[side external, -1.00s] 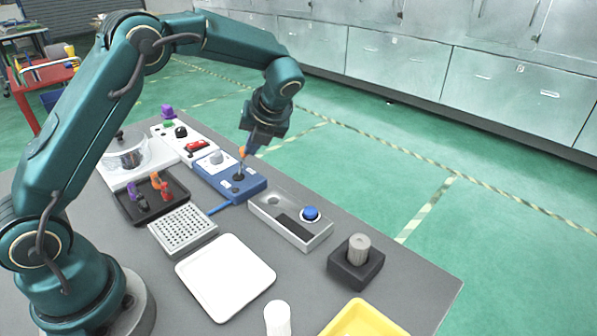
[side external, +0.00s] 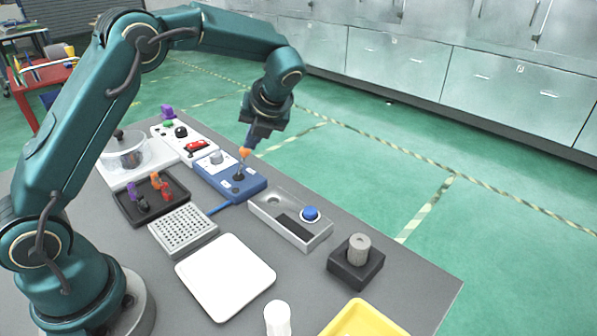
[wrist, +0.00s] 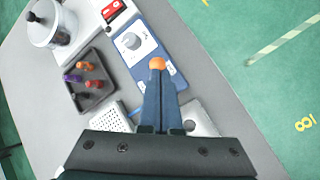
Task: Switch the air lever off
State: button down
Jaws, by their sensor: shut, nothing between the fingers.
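The air lever (side external: 244,153) has an orange ball on a thin stem and leans slightly right in the side view. It stands on a blue box (side external: 252,188) that also carries a grey knob (side external: 216,157). My gripper (side external: 248,144) is shut and empty, pointing down with its tips right at the orange ball. In the wrist view the ball (wrist: 157,62) shows just past the tips of my gripper (wrist: 157,72), which hide the stem. I cannot tell whether tips and ball touch.
A grey box with a blue button (side external: 310,213) stands to the right of the blue box. A white panel with a red switch (side external: 197,146) is to its left. A dark tray of pegs (side external: 124,208) and a perforated block (side external: 183,247) lie nearer. Open floor is beyond the table.

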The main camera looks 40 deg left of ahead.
jog(key=w+d+v, duration=0.1)
jog(key=v, duration=1.2)
jog(key=shift+w+f, duration=0.25)
jog(key=shift+f, duration=0.2)
jog(key=s+a+r+n+t+h, duration=0.25)
jog(key=s+r+n, duration=0.35)
jog(key=s+r, duration=0.35)
jog(key=s+d+f+n+t+h, duration=0.1)
jog(key=s+f+n, duration=0.4)
jog(key=n, duration=0.5)
jog(key=s+d+f+n+t+h, duration=0.1)
jog(key=s+d+f+n+h, duration=0.2)
jog(key=s+d+f+n, duration=0.2)
notch_tip(320, 180, down, 3)
jog(key=s+n, duration=0.1)
jog(key=n, duration=0.4)
jog(key=shift+d+n+h, duration=0.25)
jog(key=shift+n+h, duration=0.05)
jog(key=shift+h, duration=0.05)
